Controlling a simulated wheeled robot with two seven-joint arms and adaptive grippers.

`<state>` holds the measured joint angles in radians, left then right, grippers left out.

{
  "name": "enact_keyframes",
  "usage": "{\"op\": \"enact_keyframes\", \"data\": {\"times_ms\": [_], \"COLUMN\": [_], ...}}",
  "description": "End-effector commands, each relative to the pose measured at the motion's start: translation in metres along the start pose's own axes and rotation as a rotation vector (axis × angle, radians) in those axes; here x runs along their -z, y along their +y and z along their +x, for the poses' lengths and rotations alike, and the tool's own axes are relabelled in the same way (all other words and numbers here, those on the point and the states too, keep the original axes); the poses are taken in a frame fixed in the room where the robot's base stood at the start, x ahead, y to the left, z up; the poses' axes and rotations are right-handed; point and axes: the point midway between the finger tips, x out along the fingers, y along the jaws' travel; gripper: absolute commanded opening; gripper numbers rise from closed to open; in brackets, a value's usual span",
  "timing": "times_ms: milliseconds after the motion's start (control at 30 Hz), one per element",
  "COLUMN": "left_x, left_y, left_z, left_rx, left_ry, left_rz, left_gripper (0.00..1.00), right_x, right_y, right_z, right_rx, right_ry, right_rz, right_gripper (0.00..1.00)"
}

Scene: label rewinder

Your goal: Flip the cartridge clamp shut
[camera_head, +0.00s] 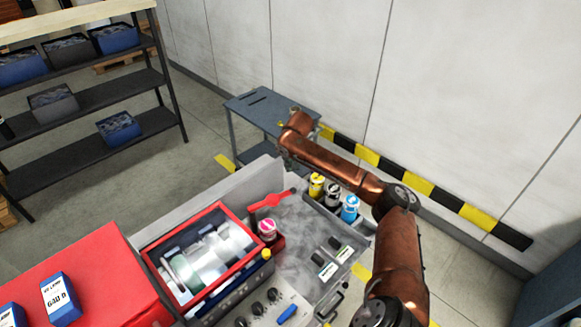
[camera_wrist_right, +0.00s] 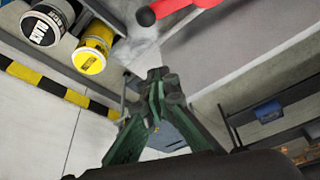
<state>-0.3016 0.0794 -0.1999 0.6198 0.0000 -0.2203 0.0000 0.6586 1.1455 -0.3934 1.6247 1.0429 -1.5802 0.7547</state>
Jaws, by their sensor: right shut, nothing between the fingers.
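The red clamp lever (camera_head: 270,200) lies behind the magenta-topped cartridge (camera_head: 267,228) on the machine, not across its top, and slants up to the right. My left gripper is in neither view.
A bin holds yellow (camera_head: 317,186), black (camera_head: 333,195) and blue (camera_head: 350,208) cartridges beside the lever, under my right forearm. A grey upright panel (camera_head: 235,195) stands left of the lever. The red-framed roller window (camera_head: 205,255) is nearer. A grey side table (camera_head: 262,105) stands beyond.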

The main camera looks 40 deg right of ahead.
Motion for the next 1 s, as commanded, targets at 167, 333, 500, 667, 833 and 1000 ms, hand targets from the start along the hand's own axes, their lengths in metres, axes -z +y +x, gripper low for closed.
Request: {"op": "enact_keyframes", "data": {"times_ms": [167,333,500,667,833,1000], "left_x": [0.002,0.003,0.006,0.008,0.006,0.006], "left_y": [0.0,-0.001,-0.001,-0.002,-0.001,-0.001], "left_z": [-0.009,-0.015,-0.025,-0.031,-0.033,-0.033], "left_rx": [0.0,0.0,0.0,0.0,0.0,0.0], "left_ry": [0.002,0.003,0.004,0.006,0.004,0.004], "left_rz": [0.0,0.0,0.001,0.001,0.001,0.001], "left_gripper": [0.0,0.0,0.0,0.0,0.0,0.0], "right_x": [-0.001,-0.001,-0.018,-0.033,-0.04,-0.04], "right_y": [0.0,0.0,0.001,0.001,0.001,0.0], "right_z": [0.034,0.063,0.062,0.06,0.06,0.06], "right_rx": [-0.001,0.0,-0.002,-0.001,-0.001,0.0], "right_ry": [-0.004,-0.003,-0.001,-0.001,-0.001,0.0], "right_rz": [0.001,0.0,-0.004,-0.002,-0.002,-0.001], "right_gripper": [0.0,0.0,0.0,0.0,0.0,0.0]}}
